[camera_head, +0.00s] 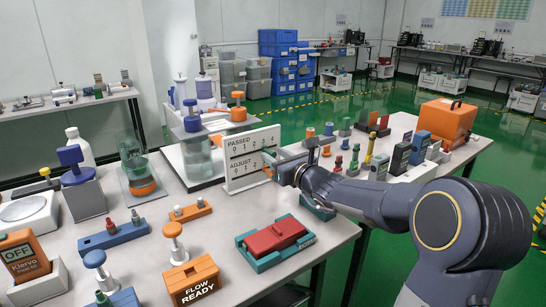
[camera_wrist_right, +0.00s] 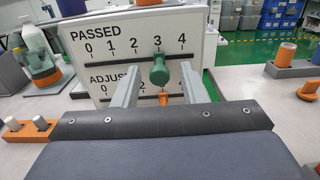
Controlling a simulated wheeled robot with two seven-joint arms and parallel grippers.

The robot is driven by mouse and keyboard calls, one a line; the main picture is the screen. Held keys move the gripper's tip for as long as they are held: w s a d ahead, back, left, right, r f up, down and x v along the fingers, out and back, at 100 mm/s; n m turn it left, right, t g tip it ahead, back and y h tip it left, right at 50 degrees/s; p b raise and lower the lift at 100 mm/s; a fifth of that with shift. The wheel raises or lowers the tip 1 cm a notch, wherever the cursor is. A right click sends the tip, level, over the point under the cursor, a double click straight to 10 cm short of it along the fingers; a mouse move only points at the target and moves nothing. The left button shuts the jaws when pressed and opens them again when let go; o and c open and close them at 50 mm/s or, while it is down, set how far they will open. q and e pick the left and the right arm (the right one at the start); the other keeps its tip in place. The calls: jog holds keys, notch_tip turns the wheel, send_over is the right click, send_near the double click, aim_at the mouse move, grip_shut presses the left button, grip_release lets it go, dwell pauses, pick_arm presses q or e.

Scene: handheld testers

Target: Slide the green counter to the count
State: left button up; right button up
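A white board (camera_head: 236,158) stands upright on the table, with a PASSED scale above an ADJUST scale, each numbered 0 to 4. In the right wrist view, the green counter (camera_wrist_right: 159,72) sits at the PASSED row, below the 3. An orange counter (camera_wrist_right: 165,99) is below it on the ADJUST row; the nearby numbers are partly hidden. My right gripper (camera_wrist_right: 160,70) is open, its fingers either side of the green counter with visible gaps. In the head view the right gripper (camera_head: 275,164) is at the board's right side and hides the green counter. My left gripper is not in view.
A green tray with a red block (camera_head: 273,237) lies in front of the board. An orange FLOW READY box (camera_head: 192,282) stands near the front. Bottles stand behind and left of the board. Several small testers crowd the table to the right, including an orange case (camera_head: 446,120).

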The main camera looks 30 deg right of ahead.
jog(key=shift+w+a, duration=0.1)
jog(key=shift+w, duration=0.8)
grip_shut()
